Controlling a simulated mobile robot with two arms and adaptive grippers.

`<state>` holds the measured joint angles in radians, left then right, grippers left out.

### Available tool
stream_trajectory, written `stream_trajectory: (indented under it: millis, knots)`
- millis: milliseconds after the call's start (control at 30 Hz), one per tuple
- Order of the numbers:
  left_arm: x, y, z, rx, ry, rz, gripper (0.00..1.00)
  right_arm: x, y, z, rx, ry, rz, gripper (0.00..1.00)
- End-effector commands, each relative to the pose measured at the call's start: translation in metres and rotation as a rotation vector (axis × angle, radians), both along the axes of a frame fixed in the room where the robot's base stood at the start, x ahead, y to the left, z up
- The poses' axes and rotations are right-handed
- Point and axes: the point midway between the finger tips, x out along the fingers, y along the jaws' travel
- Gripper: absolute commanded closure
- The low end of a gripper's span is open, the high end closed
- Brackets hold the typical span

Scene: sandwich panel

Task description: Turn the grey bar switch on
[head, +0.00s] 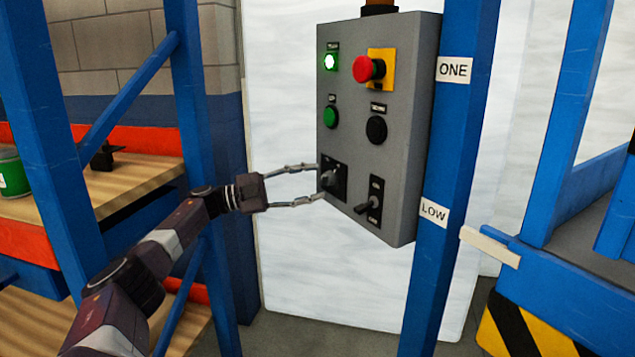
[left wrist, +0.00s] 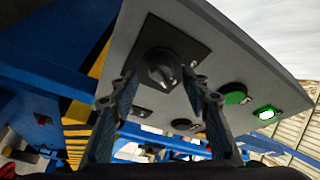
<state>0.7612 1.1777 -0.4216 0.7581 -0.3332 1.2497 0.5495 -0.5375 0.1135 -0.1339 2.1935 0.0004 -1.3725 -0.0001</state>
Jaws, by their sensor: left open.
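The grey bar switch (head: 329,179) is a rotary knob on a black square plate at the lower left of the grey control panel (head: 405,100). It also shows in the left wrist view (left wrist: 160,67), with a pale mark at one end of its bar. My left gripper (head: 319,182) is open in front of the panel, one fingertip above the knob and one below it in the head view. In the left wrist view its fingers (left wrist: 159,82) stand to either side of the knob. I cannot tell whether they touch it. My right gripper is not in view.
The panel also has a lit green lamp (head: 330,62), a green button (head: 330,117), a red emergency button (head: 369,68), a black button (head: 376,130) and a black toggle lever (head: 367,206), close right of the knob. A blue post (head: 453,130) stands right of the panel.

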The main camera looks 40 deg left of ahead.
Motion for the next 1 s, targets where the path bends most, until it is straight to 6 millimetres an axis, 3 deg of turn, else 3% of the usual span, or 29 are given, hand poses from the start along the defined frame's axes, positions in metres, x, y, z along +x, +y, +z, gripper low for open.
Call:
stream_trajectory:
  millis: [333, 1000]
  knots:
    - [-0.039, 0.03, -0.007, 0.0, 0.0, 0.001, 0.57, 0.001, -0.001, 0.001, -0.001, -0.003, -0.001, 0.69]
    - [-0.042, 0.032, -0.008, 0.0, 0.0, -0.001, 0.57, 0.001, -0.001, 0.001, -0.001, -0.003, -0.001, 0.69]
